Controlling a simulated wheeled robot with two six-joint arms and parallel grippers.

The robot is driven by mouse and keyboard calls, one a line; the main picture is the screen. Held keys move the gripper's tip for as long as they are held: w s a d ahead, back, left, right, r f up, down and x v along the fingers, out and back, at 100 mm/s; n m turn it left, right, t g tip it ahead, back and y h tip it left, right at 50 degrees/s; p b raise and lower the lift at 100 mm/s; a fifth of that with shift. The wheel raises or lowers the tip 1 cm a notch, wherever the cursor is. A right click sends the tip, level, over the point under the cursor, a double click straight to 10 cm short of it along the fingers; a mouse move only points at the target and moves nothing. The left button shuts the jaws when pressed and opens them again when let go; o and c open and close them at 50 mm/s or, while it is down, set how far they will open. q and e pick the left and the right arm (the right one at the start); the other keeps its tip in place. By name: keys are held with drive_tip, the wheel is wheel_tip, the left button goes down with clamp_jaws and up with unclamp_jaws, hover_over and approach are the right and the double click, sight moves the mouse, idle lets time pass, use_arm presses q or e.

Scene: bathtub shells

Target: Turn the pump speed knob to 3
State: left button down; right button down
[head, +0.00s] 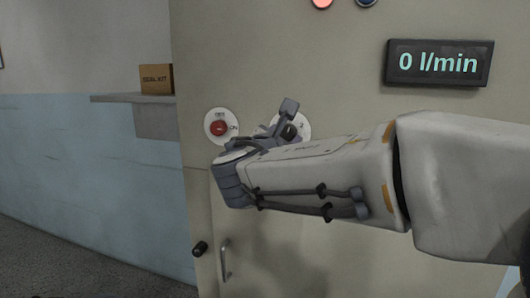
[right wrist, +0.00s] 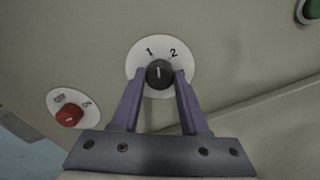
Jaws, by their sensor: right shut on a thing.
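The pump speed knob (right wrist: 159,74) is black and round, with a white pointer line facing roughly up between the marks 1 and 2. Its white dial (right wrist: 135,64) shows 1 and 2; no 3 is visible. My right gripper (right wrist: 158,77) is shut on the knob, with a purple finger on either side. In the head view the knob (head: 290,131) is partly hidden by my right gripper (head: 287,122), and much of the dial (head: 305,122) is covered too. My left gripper is in neither view.
A red switch (head: 218,128) on a white plate sits left of the dial. A display (head: 438,63) reads 0 l/min. Below are a metal handle (head: 225,260) and a black knob (head: 200,248). A seal kit box (head: 156,79) rests on a wall shelf (head: 130,98).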

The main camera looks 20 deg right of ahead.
drive_tip(key=m+b, duration=0.4)
drive_tip(key=b, duration=0.1)
drive_tip(key=m+b, duration=0.5)
drive_tip(key=b, duration=0.1)
drive_tip(key=m+b, duration=0.4)
drive_tip(key=b, duration=0.2)
drive_tip(key=shift+f+m, duration=0.35)
drive_tip(key=shift+m, duration=0.05)
drive_tip(key=m+b, duration=0.3)
drive_tip(key=shift+r+m+b, duration=0.15)
drive_tip(key=shift+m+b, duration=0.7)
drive_tip(key=shift+m, duration=0.85)
drive_tip(key=shift+c, duration=2.1)
unclamp_jaws()
drive_tip(key=shift+a+r, duration=0.1)
drive_tip(key=v, duration=1)
drive_tip(key=shift+s, duration=0.2)
